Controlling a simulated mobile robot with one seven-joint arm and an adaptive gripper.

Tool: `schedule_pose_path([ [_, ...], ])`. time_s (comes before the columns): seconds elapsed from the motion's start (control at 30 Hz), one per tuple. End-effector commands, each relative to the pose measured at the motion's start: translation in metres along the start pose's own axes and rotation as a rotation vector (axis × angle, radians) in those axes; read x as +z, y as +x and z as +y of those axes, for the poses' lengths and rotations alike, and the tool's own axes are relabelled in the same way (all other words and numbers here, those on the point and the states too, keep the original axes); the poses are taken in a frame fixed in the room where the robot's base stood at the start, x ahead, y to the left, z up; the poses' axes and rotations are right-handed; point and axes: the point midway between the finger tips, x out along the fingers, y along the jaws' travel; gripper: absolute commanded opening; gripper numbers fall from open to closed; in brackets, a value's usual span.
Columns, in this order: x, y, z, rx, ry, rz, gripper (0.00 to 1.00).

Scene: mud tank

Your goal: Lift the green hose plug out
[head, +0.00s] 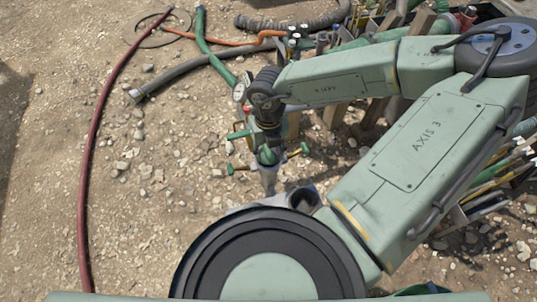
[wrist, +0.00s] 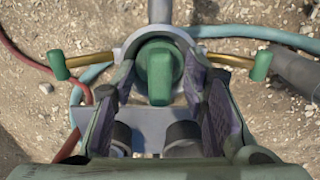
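The green hose plug (wrist: 160,72) is a rounded green knob in a grey metal collar (wrist: 118,52), in the upper middle of the wrist view. Brass levers with green ends (wrist: 262,66) stick out on both sides of the collar. My gripper (wrist: 158,82) is open, its two dark pads either side of the knob. A narrow gap shows between knob and pads, so I see no firm contact. In the head view the plug (head: 268,156) shows below the end of my arm, partly covered. How deep it sits is hidden.
A red hose (head: 85,180) runs down the left in the head view. Grey and green hoses (head: 185,68) lie at the back. Timbers and tools crowd the right. Stony ground at left is mostly free.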

Motion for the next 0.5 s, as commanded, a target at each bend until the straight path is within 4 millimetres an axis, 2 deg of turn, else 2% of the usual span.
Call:
schedule_pose_path([
  [0.17, 0.0001, 0.0005, -0.0001, 0.0, 0.0, 0.0, 0.4],
  [0.5, 0.0, 0.0002, 0.0, 0.0, 0.0, 0.0, 0.18],
])
